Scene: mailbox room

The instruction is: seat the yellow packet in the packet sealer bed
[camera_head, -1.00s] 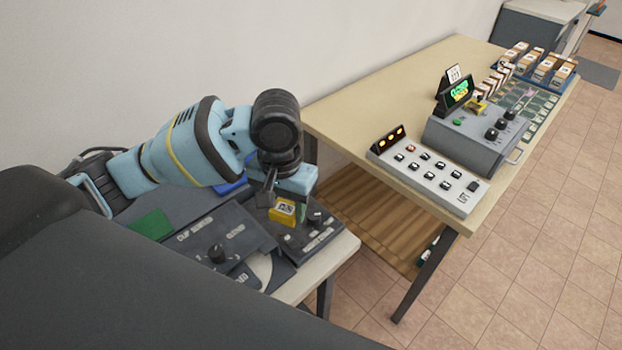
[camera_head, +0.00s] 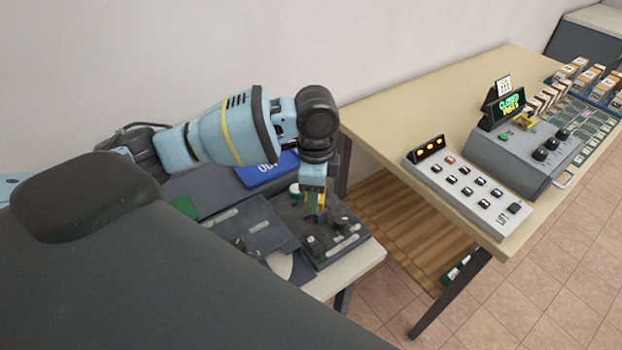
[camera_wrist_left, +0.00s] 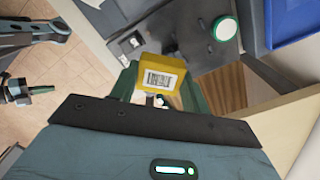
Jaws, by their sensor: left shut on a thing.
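The yellow packet (camera_head: 320,199) is held in my left gripper (camera_head: 314,206). In the left wrist view the packet (camera_wrist_left: 168,75) sits between the green fingers and shows a white barcode label. A dark grey machine with knobs (camera_head: 345,238), which looks like the packet sealer, lies under the gripper. The packet is over its back part; I cannot tell whether it touches. The sealer bed is not clearly visible. What seems to be my right gripper (camera_wrist_left: 24,90) shows at the left of the wrist view, away from the packet; its opening is unclear.
A blue bin (camera_head: 266,170) lies behind. A sloped dark panel (camera_head: 245,225) stands left of the machine. The wooden table (camera_head: 400,100) on the right carries a button box (camera_head: 470,185) and a grey machine (camera_head: 520,150).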

